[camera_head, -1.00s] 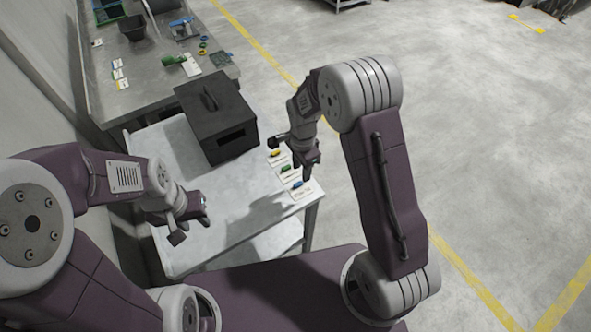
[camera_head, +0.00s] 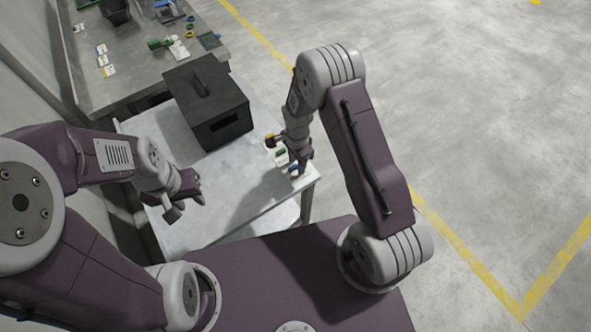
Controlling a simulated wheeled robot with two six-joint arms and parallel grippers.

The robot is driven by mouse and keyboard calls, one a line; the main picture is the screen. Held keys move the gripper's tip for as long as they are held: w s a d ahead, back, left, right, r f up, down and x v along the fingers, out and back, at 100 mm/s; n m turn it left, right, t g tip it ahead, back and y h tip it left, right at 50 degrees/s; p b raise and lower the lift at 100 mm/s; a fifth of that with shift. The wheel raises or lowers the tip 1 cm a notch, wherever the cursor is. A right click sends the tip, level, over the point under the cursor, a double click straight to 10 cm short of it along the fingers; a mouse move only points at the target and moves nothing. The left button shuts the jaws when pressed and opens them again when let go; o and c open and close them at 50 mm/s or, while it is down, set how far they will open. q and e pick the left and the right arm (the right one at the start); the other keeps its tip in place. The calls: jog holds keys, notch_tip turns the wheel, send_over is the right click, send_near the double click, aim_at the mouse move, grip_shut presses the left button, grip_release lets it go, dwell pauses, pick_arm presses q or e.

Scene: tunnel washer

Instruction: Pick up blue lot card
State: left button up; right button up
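The blue lot card (camera_head: 293,168) lies near the right front corner of the grey table, a pale card with a blue piece on it, partly hidden by my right gripper. My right gripper (camera_head: 291,155) is low over the row of cards, with one dark finger beside the blue piece. Its fingers look spread apart, and I see nothing held; contact with the card cannot be told. My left gripper (camera_head: 184,198) is open and empty above the left part of the table.
Cards with a green piece (camera_head: 280,152) and a yellow piece (camera_head: 270,137) lie just behind the blue one. A black lidded box (camera_head: 207,101) stands at the table's back. A second table (camera_head: 128,84) behind it holds cards and tools. Open floor lies right.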

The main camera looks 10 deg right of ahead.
jog(key=shift+w+f, duration=0.1)
jog(key=shift+f, duration=0.1)
grip_shut()
jog(key=shift+r, duration=0.1)
jog(key=shift+r, duration=0.3)
jog(key=r, duration=0.4)
jog(key=shift+s+d+b, duration=0.1)
jog(key=shift+s+b, duration=0.2)
jog(key=shift+s, duration=0.1)
jog(key=s+d+r, duration=0.3)
jog(key=s+r, duration=0.3)
jog(key=s, duration=0.4)
jog(key=shift+s+d+r+b, duration=0.15)
jog(key=shift+d+b, duration=0.1)
jog(key=shift+b, duration=0.05)
